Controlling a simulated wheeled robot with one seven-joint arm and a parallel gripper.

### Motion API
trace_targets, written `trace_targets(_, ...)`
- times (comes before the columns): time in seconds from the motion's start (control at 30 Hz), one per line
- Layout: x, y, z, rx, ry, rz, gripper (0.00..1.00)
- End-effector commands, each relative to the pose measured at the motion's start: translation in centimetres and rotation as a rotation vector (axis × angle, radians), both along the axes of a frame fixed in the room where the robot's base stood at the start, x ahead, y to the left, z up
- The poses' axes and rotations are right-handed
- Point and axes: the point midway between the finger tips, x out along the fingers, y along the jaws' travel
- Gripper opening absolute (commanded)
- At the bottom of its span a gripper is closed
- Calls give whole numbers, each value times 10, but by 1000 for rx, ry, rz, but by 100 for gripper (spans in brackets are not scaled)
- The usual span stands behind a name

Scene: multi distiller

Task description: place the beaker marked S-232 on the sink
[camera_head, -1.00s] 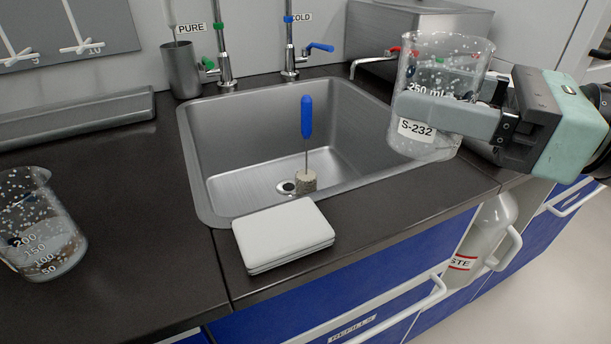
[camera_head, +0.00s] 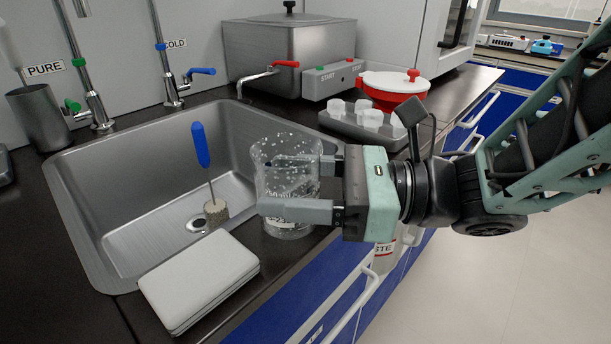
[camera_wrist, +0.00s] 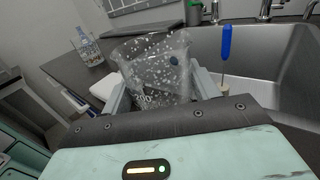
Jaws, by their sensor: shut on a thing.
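The clear beaker (camera_head: 287,178) is held upright between the fingers of my gripper (camera_head: 266,184), which is shut on it. Its label is partly hidden by the near finger; only part of the number shows. In the head view it overlaps the front right rim of the steel sink (camera_head: 118,168); I cannot tell its height above the rim. The wrist view shows the beaker (camera_wrist: 157,62) between the fingers, with the sink (camera_wrist: 268,48) to its right. A blue-handled brush (camera_head: 202,150) stands inside the sink near the drain.
A white folded pad (camera_head: 198,280) lies on the counter in front of the sink. Faucets and a metal cup (camera_head: 40,118) stand behind it. A steel bath (camera_head: 290,50), a rack (camera_head: 365,125) and a red pot (camera_head: 395,88) are to the right. Another beaker (camera_wrist: 88,47) stands on the counter.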

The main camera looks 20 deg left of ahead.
Motion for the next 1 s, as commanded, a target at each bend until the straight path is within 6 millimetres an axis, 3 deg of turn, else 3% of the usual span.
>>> trace_targets(0.3, 0, 0, -2, 2, -1, -1, 32)
trace_targets(0.33, 0, 0, -1, 1, -1, -1, 66)
trace_targets(0.4, 0, 0, 0, 1, -1, 0, 82)
trace_targets(0.77, 0, 0, 3, 1, -1, 0, 82)
trace_targets(1.0, 12, -39, 1, 3, 1, -7, 82)
